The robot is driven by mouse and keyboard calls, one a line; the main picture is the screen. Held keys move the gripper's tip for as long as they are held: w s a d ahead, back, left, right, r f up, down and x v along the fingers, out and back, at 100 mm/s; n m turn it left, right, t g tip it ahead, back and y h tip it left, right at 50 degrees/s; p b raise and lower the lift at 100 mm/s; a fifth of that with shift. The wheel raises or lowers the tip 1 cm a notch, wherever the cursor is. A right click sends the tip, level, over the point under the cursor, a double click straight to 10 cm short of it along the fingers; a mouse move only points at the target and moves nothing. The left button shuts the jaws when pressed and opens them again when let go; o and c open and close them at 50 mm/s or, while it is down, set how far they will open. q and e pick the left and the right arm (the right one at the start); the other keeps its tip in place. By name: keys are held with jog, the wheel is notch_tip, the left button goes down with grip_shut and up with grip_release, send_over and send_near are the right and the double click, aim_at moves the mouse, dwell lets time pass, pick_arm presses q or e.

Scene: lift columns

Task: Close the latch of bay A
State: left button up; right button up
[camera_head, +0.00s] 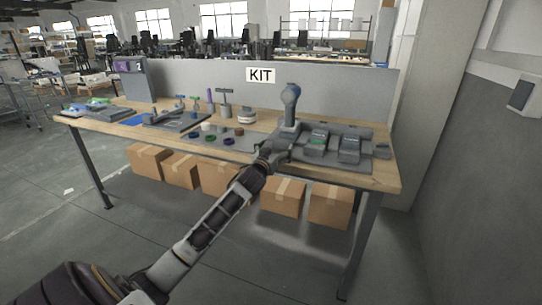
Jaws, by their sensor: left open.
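My left gripper (279,148) is open at the front edge of the wooden table, in front of a grey fixture row. Just behind it rises a grey post with a blue-grey rounded top (291,93); I cannot tell whether they touch. To its right on the grey base (350,165) stand a grey block with a green part (318,138) and another grey block (349,146). No bay letters are readable, so I cannot tell which is bay A. The latch is too small to make out. My right gripper is not in view.
The table (385,182) also holds small coloured rings (209,139), T-handled tools (225,100) and a grey tray (180,128). A grey panel with a KIT sign (260,75) closes off the back. Cardboard boxes (283,196) stand below. A grey wall is at the right.

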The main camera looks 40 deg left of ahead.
pick_arm(q)
jog(key=shift+v, duration=2.4)
jog(key=shift+m, duration=0.3)
